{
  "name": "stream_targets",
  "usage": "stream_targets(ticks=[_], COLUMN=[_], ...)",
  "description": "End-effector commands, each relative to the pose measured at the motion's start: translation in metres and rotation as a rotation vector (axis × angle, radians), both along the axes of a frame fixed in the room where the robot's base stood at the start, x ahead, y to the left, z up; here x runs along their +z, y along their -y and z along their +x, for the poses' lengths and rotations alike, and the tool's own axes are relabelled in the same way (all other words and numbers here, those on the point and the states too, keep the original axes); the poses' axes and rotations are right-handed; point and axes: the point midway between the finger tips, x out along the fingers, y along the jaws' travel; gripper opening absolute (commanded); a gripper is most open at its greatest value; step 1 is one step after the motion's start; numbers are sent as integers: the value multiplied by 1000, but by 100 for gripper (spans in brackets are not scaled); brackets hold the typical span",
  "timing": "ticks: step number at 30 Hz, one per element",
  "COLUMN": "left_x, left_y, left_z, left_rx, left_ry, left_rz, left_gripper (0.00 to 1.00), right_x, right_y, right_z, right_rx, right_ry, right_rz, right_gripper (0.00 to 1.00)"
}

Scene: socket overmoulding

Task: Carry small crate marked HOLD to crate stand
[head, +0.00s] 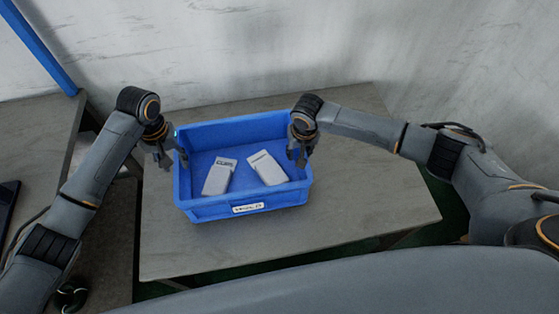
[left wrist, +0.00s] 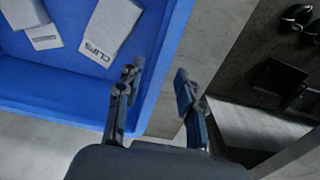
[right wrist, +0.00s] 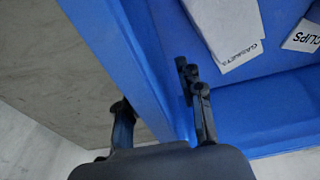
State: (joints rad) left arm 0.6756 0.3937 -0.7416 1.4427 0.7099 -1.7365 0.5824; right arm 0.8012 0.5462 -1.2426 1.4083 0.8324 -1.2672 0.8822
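The blue small crate (head: 243,209) sits on a grey table, with a white label on its front that seems to read HOLD. Two pale boxes lie inside: one marked CLIPS (head: 219,177) and one that reads GASKETS in the right wrist view (right wrist: 222,30). My left gripper (head: 172,162) is at the crate's left wall. In the left wrist view its fingers (left wrist: 156,82) are apart, one on each side of the wall (left wrist: 166,60). My right gripper (head: 302,158) is at the right wall. In the right wrist view its fingers (right wrist: 158,95) are apart with the wall (right wrist: 125,65) between them.
The grey table (head: 370,190) has free room right of the crate and in front of it. Another grey surface (head: 40,130) stands at the left, beyond a gap, with a dark object (head: 6,205) on it. A blue post (head: 38,45) rises at the back left. A pale wall is behind.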

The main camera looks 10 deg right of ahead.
Motion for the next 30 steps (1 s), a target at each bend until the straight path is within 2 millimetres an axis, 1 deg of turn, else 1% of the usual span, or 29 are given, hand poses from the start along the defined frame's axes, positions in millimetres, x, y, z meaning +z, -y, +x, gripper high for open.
stream_targets(ticks=[1,3,6,10,13,17,21,24,27,30], left_x=[10,22,34,42,44,44,43,43,43,43], left_y=[0,0,0,0,-1,-1,-1,-1,0,0], left_z=[0,1,0,0,0,0,0,0,0,0], left_rx=[-1,-1,0,1,1,1,1,0,0,0], left_ry=[3,3,2,-1,-2,-1,-1,-1,-1,-1], left_rz=[-1,0,1,1,1,1,1,1,1,1], left_gripper=[37,37,37,37,37,37,37,37,37,37], right_x=[0,0,0,2,11,34,65,84,100,111], right_y=[0,0,0,0,0,0,0,-1,-1,-1], right_z=[0,0,0,0,-1,-4,-9,-12,-14,-16], right_rx=[0,0,0,0,0,2,1,1,0,0], right_ry=[0,0,0,1,1,4,5,3,3,1], right_rz=[0,0,0,1,2,2,2,2,1,1], right_gripper=[37,37,37,37,37,37,37,37,37,37])
